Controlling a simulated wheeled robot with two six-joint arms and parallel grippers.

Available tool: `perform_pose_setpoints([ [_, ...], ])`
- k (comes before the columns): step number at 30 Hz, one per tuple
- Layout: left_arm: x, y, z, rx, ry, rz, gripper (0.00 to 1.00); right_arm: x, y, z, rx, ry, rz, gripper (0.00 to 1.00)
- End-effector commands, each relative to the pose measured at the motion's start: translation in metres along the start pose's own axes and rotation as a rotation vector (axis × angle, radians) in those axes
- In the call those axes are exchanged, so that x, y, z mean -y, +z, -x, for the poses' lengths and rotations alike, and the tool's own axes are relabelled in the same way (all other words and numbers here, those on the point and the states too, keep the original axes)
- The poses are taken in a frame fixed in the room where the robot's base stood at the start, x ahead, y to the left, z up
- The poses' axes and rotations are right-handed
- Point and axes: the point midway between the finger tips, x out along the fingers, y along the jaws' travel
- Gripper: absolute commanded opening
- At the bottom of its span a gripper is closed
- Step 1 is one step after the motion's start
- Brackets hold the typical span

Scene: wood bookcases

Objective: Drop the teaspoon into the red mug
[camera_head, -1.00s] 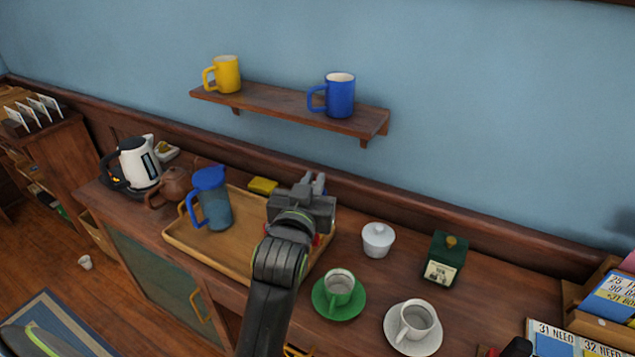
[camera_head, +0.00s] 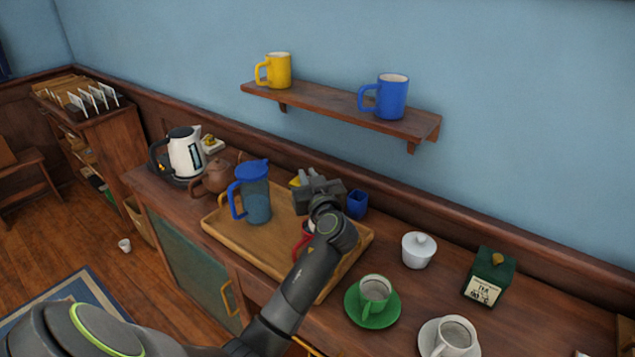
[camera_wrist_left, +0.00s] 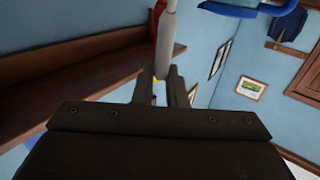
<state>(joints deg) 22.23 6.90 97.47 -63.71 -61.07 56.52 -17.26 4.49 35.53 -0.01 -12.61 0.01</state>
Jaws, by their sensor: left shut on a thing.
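The red mug (camera_head: 300,240) stands on the wooden tray (camera_head: 230,235), mostly hidden behind my left arm; a red part of its side and handle shows. My left gripper (camera_head: 318,178) is above the tray's back right part, beyond and higher in the picture than the mug. In the left wrist view its fingers (camera_wrist_left: 165,88) are shut on a pale grey rod, the teaspoon (camera_wrist_left: 167,45). The teaspoon's far end is out of that view, and the spoon cannot be made out in the head view. A red strip beside it is too cropped to name.
A blue-lidded jug (camera_head: 257,195) stands on the tray left of the gripper. A small blue container (camera_head: 357,205) is right of it. A wall shelf (camera_head: 330,110) holds two mugs.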

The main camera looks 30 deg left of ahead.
Motion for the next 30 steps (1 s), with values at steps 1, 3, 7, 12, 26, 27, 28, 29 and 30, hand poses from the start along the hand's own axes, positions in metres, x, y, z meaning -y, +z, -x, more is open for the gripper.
perform_pose_setpoints([
  [1,0.000,0.003,-0.001,0.000,-0.002,-0.001,0.00,0.000,0.000,-0.002,0.000,0.000,0.000,0.35],
  [3,0.000,0.008,0.000,0.000,-0.002,-0.001,0.00,0.000,0.000,-0.005,0.000,0.000,0.000,0.35],
  [7,0.000,0.021,0.000,0.001,-0.001,-0.002,0.00,0.001,0.001,-0.013,0.000,0.000,0.000,0.35],
  [12,0.000,0.043,0.000,0.003,0.000,-0.003,0.00,0.002,0.002,-0.025,0.000,0.000,0.000,0.35],
  [26,0.000,0.059,0.000,0.001,0.001,-0.001,0.00,0.002,0.002,-0.032,-0.001,0.001,0.001,0.35],
  [27,0.000,0.059,0.000,0.001,0.001,-0.001,0.13,0.002,0.002,-0.032,-0.001,0.001,0.001,0.35],
  [28,0.000,0.059,0.000,0.001,0.001,-0.001,0.17,0.002,0.002,-0.032,-0.001,0.001,0.001,0.35],
  [29,0.000,0.059,0.000,0.001,0.001,-0.001,0.21,0.002,0.002,-0.032,-0.001,0.001,0.001,0.35],
  [30,0.000,0.059,0.000,0.001,0.001,-0.001,0.26,0.001,0.002,-0.032,-0.001,0.002,0.001,0.35],
])
